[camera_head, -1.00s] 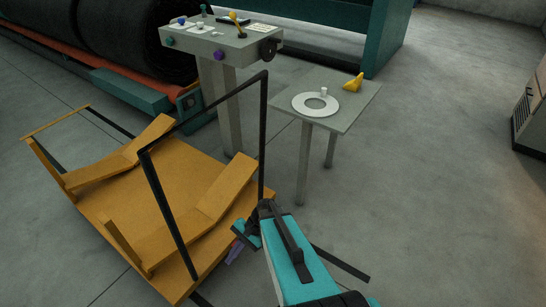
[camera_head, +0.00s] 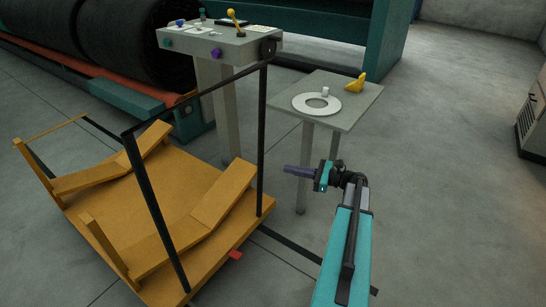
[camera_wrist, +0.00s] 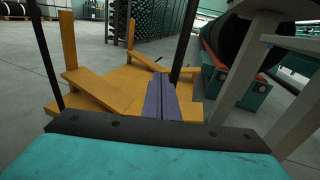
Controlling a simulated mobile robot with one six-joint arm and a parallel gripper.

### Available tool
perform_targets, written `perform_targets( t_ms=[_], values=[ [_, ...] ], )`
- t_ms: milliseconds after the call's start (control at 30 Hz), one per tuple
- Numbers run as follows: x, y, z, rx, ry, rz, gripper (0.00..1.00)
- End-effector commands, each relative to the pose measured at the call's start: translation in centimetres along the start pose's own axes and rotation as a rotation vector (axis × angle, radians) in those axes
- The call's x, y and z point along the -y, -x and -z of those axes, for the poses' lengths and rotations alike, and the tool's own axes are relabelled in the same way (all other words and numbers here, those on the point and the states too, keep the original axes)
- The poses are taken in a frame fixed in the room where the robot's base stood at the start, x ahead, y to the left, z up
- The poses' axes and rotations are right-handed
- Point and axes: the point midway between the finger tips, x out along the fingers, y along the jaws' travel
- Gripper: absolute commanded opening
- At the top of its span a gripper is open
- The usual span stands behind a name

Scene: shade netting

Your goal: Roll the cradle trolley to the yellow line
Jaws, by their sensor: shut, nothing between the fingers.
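The cradle trolley (camera_head: 185,185) is an orange flat deck with angled cradle boards and a black upright push frame (camera_head: 152,205). It stands on the floor at the left of the head view and also fills the middle of the wrist view (camera_wrist: 125,82). A small red tab (camera_head: 235,255) sticks out at its near right edge. My gripper (camera_head: 289,169) has purple fingers, shut and empty. It is in the air right of the push frame, apart from it in the head view. In the wrist view its fingers (camera_wrist: 163,100) point toward the trolley. I cannot make out a yellow line on the floor.
A grey side table (camera_head: 345,112) with a white ring (camera_head: 316,104) and a yellow object (camera_head: 355,83) stands behind my gripper. A control console (camera_head: 220,48) and large black rolls (camera_head: 135,45) are behind the trolley. A dark strip (camera_head: 290,245) lies on the floor.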

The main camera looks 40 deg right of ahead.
Motion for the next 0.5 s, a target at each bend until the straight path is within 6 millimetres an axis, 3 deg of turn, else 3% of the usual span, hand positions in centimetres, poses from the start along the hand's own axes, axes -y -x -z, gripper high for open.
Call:
perform_targets(
  t_ms=[100, 200, 500],
  values=[
    [2.2, 2.9, -1.3, 0.060, -0.026, 0.050, 0.00],
    [3.0, 4.2, -2.3, 0.090, -0.038, 0.070, 0.00],
    [3.2, 4.6, -2.8, 0.102, -0.045, 0.076, 0.00]
  ],
)
